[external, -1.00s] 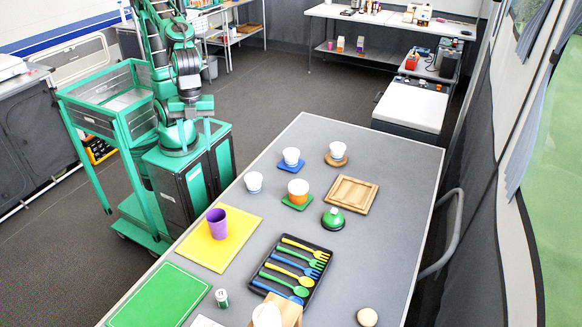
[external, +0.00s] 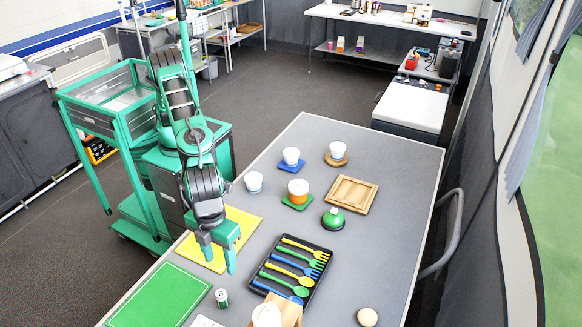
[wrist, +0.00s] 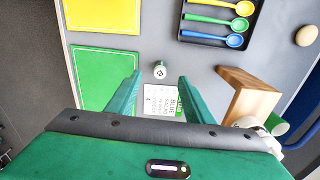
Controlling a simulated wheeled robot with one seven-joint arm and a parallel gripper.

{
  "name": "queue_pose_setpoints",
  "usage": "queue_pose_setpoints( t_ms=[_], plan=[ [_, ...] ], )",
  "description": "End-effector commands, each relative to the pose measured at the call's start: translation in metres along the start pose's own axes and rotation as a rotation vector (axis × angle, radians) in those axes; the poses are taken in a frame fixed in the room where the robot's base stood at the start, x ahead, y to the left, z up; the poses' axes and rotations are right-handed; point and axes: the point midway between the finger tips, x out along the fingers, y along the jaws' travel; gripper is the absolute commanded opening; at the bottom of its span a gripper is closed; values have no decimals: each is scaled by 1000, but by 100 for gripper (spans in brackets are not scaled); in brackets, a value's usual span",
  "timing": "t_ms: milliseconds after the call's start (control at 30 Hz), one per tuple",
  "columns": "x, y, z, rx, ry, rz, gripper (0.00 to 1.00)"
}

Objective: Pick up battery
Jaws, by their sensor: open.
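The battery (external: 221,298) is a small green and silver cylinder standing upright on the grey table, right of the green mat. In the wrist view the battery (wrist: 160,69) shows end-on, just beyond and between the fingertips. My gripper (external: 218,260) is open and empty, pointing down above the table and up the picture from the battery. In the wrist view my gripper (wrist: 159,84) has its two green fingers spread apart. It does not touch the battery.
A green mat (external: 160,296) and a yellow mat (external: 245,222) lie left. A black cutlery tray (external: 318,280) lies right. A wooden block (wrist: 252,92) stands near the battery, and a printed card (wrist: 158,102) lies beside it. My arm hides the purple cup.

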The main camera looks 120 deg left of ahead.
Motion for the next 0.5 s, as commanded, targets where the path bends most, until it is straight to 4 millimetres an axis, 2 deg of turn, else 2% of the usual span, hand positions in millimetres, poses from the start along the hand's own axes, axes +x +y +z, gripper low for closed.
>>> queue_pose_setpoints(
  t_ms=[33, 200, 367, 500],
  plan=[
    [10, -4, -9, 23, -6, -2, 47],
    [25, -11, -22, 69, -14, -9, 47],
    [41, -11, -24, 75, -16, -8, 47],
    [63, -11, -24, 75, -16, -7, 47]
  ],
)
